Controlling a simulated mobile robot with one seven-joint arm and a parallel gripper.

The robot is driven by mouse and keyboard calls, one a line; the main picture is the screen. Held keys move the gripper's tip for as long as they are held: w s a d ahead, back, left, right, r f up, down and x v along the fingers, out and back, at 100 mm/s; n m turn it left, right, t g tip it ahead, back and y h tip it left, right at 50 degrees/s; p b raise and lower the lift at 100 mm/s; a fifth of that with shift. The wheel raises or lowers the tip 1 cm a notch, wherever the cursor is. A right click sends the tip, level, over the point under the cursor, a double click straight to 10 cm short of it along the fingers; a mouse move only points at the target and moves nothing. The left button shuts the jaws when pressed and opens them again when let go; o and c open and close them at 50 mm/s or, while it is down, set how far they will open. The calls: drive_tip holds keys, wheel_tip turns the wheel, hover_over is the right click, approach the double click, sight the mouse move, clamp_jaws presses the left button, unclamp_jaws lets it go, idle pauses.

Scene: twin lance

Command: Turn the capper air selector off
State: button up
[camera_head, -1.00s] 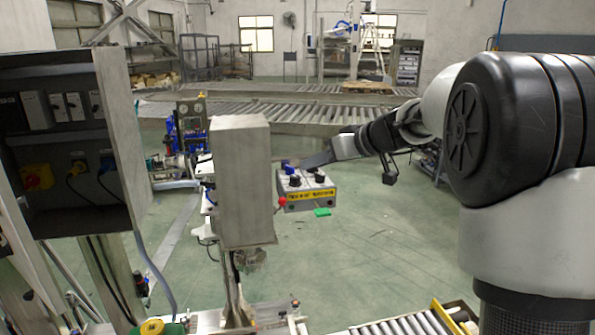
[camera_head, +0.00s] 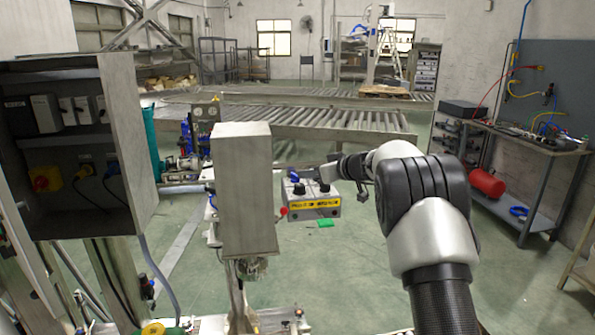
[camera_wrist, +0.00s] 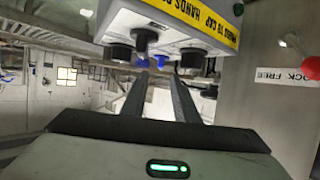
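A grey control box (camera_head: 314,207) with a yellow label carries dark knobs (camera_head: 299,188) and a blue handle (camera_head: 294,176) on its top. I cannot read which one is the capper air selector. In the wrist view the box (camera_wrist: 165,18) appears inverted, with black knobs (camera_wrist: 118,52) (camera_wrist: 192,58) and blue parts (camera_wrist: 146,40) between them. My gripper (camera_wrist: 159,76) is open and empty, its two dark fingers apart and pointing towards the area of the knobs. Contact cannot be told. In the head view the arm reaches the box from its right, and the fingers are hard to make out.
A red ball (camera_head: 284,211) sits at the box's left side, and a green piece (camera_head: 325,223) is below it. A tall grey housing (camera_head: 245,195) stands close left. An open electrical cabinet (camera_head: 126,140) is farther left. A workbench (camera_head: 540,143) stands at right; green floor lies between.

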sight(295, 174)
drive_tip(key=p+x, duration=0.1)
drive_tip(key=x, duration=0.6)
drive_tip(key=shift+p, duration=0.4)
drive_tip(key=shift+f, duration=0.1)
clamp_jaws()
